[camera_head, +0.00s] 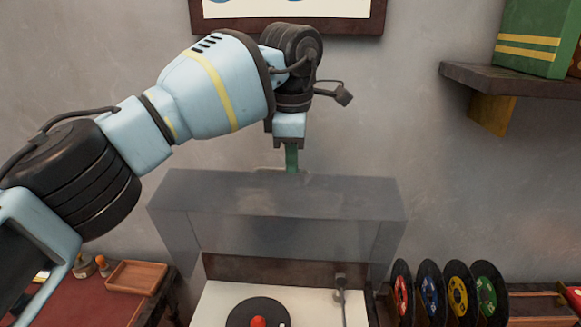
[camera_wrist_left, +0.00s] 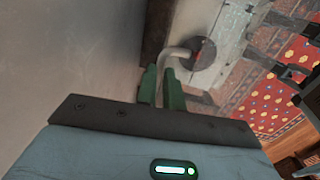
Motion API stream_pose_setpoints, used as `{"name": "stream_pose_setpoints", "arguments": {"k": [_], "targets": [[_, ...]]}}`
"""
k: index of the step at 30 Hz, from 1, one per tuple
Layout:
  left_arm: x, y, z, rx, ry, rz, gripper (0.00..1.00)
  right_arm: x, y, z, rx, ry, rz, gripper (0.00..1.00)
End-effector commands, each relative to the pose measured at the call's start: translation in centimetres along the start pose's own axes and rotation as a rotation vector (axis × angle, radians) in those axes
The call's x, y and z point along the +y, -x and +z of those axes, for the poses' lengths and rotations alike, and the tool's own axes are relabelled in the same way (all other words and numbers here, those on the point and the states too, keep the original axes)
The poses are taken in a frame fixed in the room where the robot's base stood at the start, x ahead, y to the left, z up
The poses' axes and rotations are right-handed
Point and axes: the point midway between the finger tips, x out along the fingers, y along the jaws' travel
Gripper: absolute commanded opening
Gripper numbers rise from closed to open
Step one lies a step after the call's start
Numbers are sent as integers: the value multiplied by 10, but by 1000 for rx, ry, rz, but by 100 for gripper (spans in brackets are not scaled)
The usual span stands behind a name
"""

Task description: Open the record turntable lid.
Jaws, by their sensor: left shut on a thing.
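The turntable lid (camera_head: 280,195) is a see-through grey cover. It stands raised and tilted up above the turntable (camera_head: 215,305), whose black record (camera_head: 257,315) and tonearm (camera_head: 342,300) show below. My left gripper (camera_head: 292,168) reaches down to the lid's top edge from above. In the left wrist view its green fingers (camera_wrist_left: 161,88) are shut on a pale bent handle (camera_wrist_left: 174,53). The fingers partly hide the handle.
Several records with coloured labels (camera_head: 457,295) stand upright to the right of the turntable. A wooden tray (camera_head: 137,277) lies on the left on a red surface. A shelf (camera_head: 510,82) with a green box (camera_head: 535,40) juts from the wall at upper right.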

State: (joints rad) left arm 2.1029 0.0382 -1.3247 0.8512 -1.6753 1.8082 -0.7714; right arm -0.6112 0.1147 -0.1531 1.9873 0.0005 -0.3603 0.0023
Motion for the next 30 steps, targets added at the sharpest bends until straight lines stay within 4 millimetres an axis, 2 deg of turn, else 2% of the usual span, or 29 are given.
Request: {"name": "stream_pose_setpoints", "arguments": {"k": [1,12,30], "targets": [[4,-5,1,2,3,-4,0,0,-1,2,-3,0,0,0],[29,-9,2,0,0,-7,0,0,-6,6,-7,-1,-2,0],[39,-8,0,0,-2,-1,0,-2,-10,12,-17,-10,-3,0]]}}
